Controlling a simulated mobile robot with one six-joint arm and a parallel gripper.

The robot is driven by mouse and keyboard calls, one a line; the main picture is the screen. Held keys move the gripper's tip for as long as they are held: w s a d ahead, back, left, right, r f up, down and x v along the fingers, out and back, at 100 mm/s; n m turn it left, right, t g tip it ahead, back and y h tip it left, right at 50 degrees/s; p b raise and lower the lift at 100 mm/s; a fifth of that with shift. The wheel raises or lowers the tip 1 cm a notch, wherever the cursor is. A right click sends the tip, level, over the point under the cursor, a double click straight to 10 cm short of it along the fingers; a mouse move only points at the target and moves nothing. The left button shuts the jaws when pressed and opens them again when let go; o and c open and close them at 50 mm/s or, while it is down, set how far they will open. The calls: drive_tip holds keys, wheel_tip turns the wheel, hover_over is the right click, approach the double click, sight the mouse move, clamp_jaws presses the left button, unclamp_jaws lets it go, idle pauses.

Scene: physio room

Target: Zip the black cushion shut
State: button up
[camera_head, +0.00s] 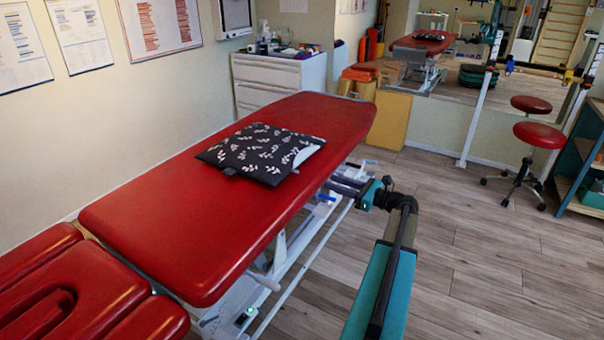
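The black cushion (262,150) with a white leaf pattern lies flat on the red treatment table (180,215). A pale patch (305,156) shows at its right end, perhaps the filling in an open side. A small dark tab (230,171) sticks out at its near left edge. I cannot make out the zip line or the slider clearly. My teal and black arm (385,285) rises at the lower right, beside the table and apart from the cushion. Its end lies low by the table's right edge, among grey and blue parts, and the finger opening cannot be made out.
The table top around the cushion is bare. Red padded sections (75,290) are at the lower left. A white drawer cabinet (278,82) stands behind, with small items on it. A red stool (538,138) and a shelf (585,165) stand right. Wooden floor (480,250) is clear.

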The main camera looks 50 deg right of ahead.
sight(299, 171)
drive_tip(key=x, duration=1.3)
drive_tip(key=shift+w+a, duration=0.1)
drive_tip(key=shift+w, duration=0.05)
clamp_jaws()
